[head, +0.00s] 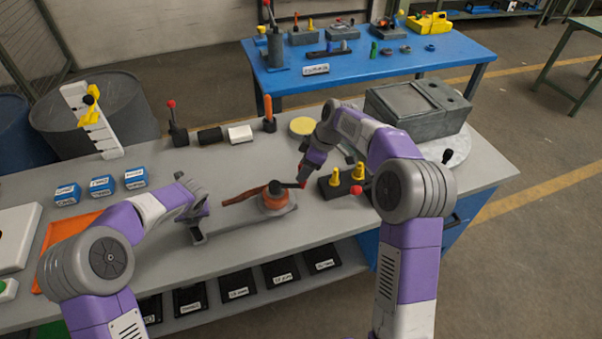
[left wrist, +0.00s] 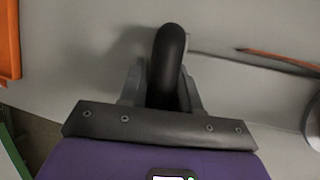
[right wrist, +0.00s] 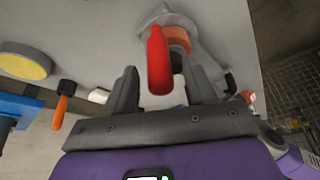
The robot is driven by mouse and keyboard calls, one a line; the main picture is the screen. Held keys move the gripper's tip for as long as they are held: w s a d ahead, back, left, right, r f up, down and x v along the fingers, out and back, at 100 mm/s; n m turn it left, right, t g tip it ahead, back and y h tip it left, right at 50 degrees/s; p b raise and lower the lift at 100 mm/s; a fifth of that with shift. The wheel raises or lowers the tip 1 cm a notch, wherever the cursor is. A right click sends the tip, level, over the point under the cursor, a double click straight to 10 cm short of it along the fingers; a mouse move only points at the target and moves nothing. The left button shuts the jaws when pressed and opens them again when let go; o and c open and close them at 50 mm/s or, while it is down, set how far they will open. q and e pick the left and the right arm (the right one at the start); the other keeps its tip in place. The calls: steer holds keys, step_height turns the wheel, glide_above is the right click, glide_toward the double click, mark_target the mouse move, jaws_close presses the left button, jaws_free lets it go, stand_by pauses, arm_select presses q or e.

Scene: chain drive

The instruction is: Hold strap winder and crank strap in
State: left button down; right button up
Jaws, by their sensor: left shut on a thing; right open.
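The strap winder has a grey base (head: 245,222) and an orange drum (head: 276,201) on the grey bench. An orange-brown strap (head: 242,195) runs left from the drum and also shows in the left wrist view (left wrist: 280,58). My left gripper (left wrist: 165,90) is shut on the winder's black handle (left wrist: 171,55), at the base's left end. My right gripper (head: 304,180) is open beside the drum. In the right wrist view the red crank handle (right wrist: 159,62) stands between its spread fingers (right wrist: 158,92), with the drum (right wrist: 178,38) beyond. Whether either finger touches it I cannot tell.
A dark block with yellow pegs (head: 336,186) and a red knob stands close right of the winder. A large grey machine (head: 415,108) is at the back right. Blue boxes (head: 101,186) and an orange tray (head: 60,240) lie left. Several small tools line the bench's back.

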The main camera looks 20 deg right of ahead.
steer(key=shift+x, duration=1.75)
jaws_close()
